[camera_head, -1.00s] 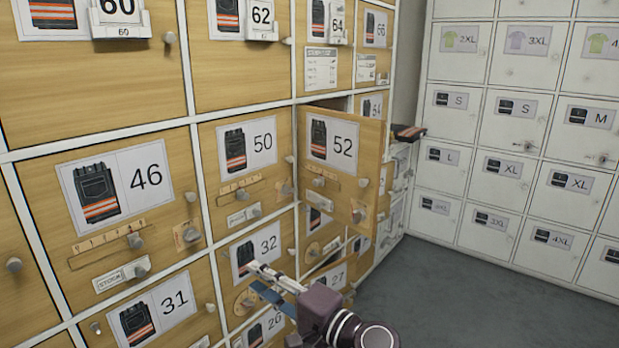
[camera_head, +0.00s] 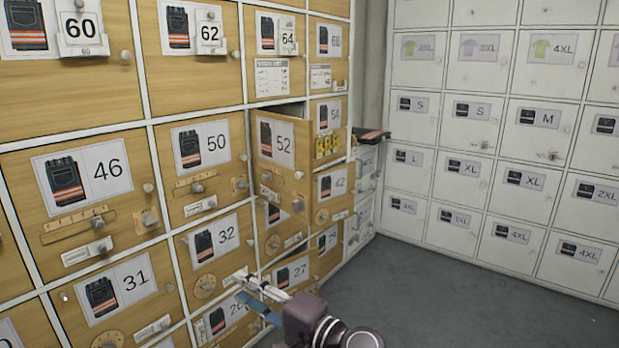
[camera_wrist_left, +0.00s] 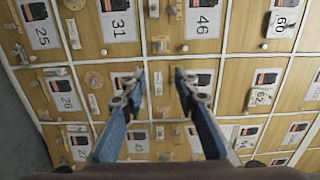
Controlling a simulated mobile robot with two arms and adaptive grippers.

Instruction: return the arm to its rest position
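My left gripper (camera_head: 242,286) comes in low in the head view, in front of the lower lockers between numbers 32 and 27. In the left wrist view its two blue fingers (camera_wrist_left: 158,80) stand apart with nothing between them, facing the locker fronts. It looks clear of the lockers, though the exact gap is hard to judge. Locker door 52 (camera_head: 283,165) stands slightly ajar, with a dark gap along its top.
Wooden numbered lockers (camera_head: 92,128) with protruding knobs and latches fill the left. White lockers (camera_head: 480,130) line the right wall. A dark item with a red edge (camera_head: 371,134) juts out at the cabinet's far end. Grey floor (camera_head: 430,300) at lower right is clear.

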